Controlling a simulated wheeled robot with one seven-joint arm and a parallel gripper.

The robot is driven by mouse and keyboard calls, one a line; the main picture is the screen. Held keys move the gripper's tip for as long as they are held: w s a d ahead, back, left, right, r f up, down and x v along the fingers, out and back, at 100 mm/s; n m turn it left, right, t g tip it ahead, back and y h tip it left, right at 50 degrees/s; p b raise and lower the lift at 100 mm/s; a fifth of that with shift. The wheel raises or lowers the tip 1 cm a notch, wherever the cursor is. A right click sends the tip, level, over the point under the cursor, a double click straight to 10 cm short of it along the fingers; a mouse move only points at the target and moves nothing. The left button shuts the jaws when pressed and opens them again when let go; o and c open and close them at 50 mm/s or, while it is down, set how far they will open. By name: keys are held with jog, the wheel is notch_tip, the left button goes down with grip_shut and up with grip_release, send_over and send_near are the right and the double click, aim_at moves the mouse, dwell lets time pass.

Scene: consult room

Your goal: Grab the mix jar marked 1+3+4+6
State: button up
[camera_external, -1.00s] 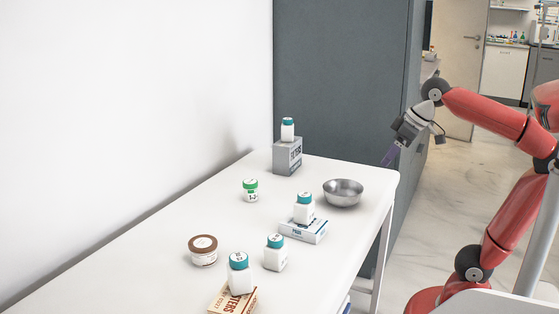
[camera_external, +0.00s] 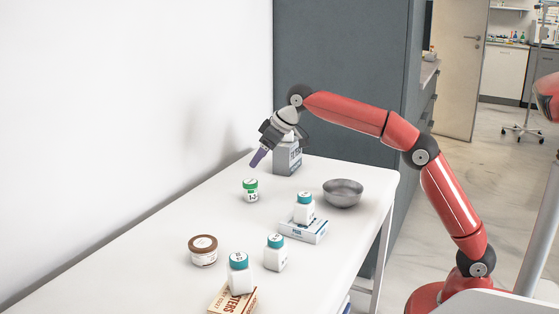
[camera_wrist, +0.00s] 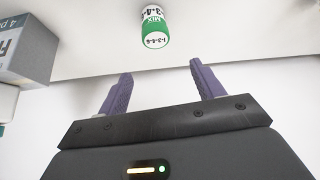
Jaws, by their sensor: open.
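My gripper (camera_external: 256,160) is above the table, just above the jar in the external view. In the wrist view my gripper (camera_wrist: 161,68) has its two purple fingers apart with nothing between them. The jar lies beyond the fingertips, apart from them.
A grey box (camera_external: 281,162) stands behind my gripper; it shows at the left in the wrist view (camera_wrist: 28,52). A metal bowl (camera_external: 343,194), a white bottle on a box (camera_external: 304,211), more bottles (camera_external: 275,256) and a brown-lidded jar (camera_external: 203,254) share the table (camera_external: 150,245).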

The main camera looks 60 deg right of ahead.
aim_at(252, 182)
jog(key=f, duration=0.5)
jog(key=shift+w+a+f, duration=0.1)
jog(key=shift+w+f, duration=0.15)
jog(key=x, duration=0.7)
jog(key=shift+w+f, duration=0.2)
jog(key=shift+w, duration=0.1)
jog(key=shift+c, duration=0.5)
jog(key=c, duration=1)
